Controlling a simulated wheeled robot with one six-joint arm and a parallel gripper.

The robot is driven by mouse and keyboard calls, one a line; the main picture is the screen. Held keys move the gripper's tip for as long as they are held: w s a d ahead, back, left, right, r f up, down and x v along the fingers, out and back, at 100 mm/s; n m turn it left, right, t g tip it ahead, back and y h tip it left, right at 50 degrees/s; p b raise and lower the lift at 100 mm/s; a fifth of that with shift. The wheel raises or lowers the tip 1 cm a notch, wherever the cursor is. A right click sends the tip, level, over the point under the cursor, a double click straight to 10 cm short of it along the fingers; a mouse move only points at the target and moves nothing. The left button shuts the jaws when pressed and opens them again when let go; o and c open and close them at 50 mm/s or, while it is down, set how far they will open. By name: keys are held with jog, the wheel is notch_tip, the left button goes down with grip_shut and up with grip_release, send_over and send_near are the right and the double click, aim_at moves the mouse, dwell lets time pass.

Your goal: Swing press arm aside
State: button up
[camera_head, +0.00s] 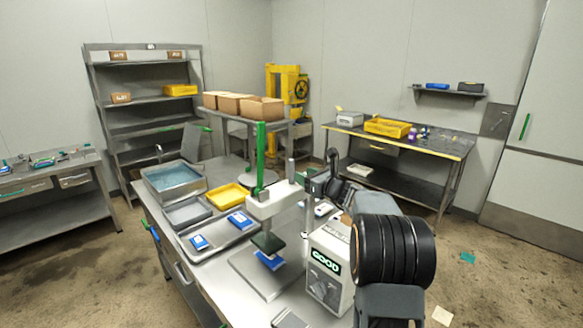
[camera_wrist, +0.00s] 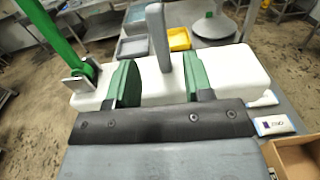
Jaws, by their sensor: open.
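The white press arm (camera_head: 276,200) stands over a metal base plate (camera_head: 255,268) on the steel table, with a green lever (camera_head: 260,155) upright at its left end. A dark green press pad (camera_head: 268,242) hangs under it, above a blue item (camera_head: 270,262). A grey post (camera_head: 290,170) rises from the arm. In the wrist view the white arm (camera_wrist: 245,72) lies across the picture, the post (camera_wrist: 157,35) upright. My gripper (camera_wrist: 160,88) is open, its green-padded fingers on either side of the post with gaps. In the head view my gripper (camera_head: 316,184) is partly hidden.
A box reading GOOD (camera_head: 328,270) stands right of the press. Left are a steel tray (camera_head: 220,240) with blue-and-white packs, a yellow tray (camera_head: 228,196) and a water basin (camera_head: 173,180). An open cardboard box (camera_wrist: 292,158) is near at lower right in the wrist view.

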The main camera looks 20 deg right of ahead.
aim_at(293, 170)
jog(key=shift+p+x, duration=0.9)
jog(key=shift+x, duration=2.6)
jog(key=shift+c, duration=0.2)
grip_shut()
